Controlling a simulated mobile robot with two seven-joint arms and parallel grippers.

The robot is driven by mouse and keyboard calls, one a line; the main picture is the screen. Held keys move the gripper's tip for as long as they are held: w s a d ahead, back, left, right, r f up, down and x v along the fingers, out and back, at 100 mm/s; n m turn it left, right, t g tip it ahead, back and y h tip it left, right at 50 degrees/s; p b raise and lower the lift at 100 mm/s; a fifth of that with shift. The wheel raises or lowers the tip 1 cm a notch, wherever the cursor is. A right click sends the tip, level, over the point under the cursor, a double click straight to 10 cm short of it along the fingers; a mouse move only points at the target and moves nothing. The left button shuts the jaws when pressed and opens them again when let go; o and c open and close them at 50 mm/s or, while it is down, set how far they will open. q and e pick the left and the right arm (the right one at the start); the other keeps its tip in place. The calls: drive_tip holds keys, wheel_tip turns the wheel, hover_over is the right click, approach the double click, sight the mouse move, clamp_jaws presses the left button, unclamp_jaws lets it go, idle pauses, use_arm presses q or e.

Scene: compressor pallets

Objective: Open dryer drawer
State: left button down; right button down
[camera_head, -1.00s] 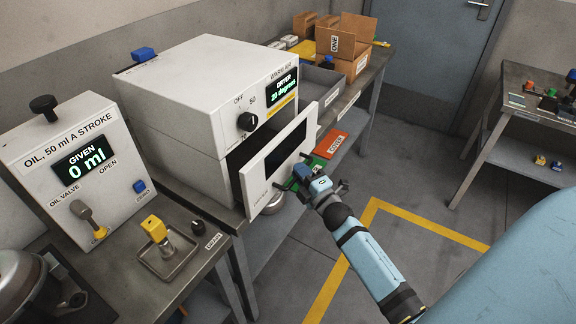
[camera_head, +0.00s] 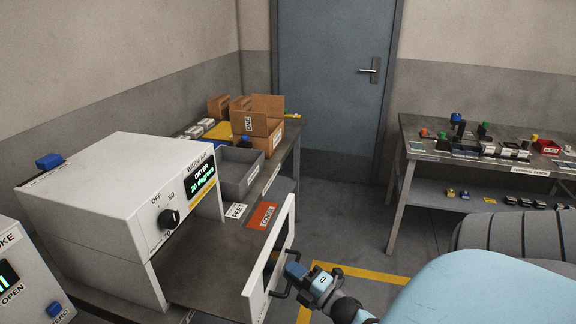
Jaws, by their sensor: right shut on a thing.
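The white dryer (camera_head: 108,205) stands on the bench at left, with a black dial (camera_head: 168,219) and a lit display (camera_head: 201,187) on its front. Its drawer (camera_head: 205,268) is out, showing a long flat brown inside between the dryer body and the white front panel (camera_head: 259,289). My right gripper (camera_head: 288,277) is at the dark handle on the outer face of that panel and is shut on it. The fingers hide part of the handle. My left gripper is not in view.
A grey bin (camera_head: 241,172) and cardboard boxes (camera_head: 262,125) stand behind the drawer. A red card (camera_head: 262,215) lies close to it. The terminal bench (camera_head: 433,157) is at the back right. The floor (camera_head: 350,228) between the benches is clear.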

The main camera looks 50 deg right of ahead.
drive_tip(key=c, duration=1.2)
unclamp_jaws()
drive_tip(key=s+f+b, duration=0.1)
drive_tip(key=s+f, duration=0.1)
drive_tip(key=s, duration=1.1)
drive_tip(key=shift+s+f+b, duration=0.25)
drive_tip(key=shift+s+b, duration=0.05)
drive_tip(key=shift+b, duration=0.05)
drive_tip(key=shift+a, duration=0.1)
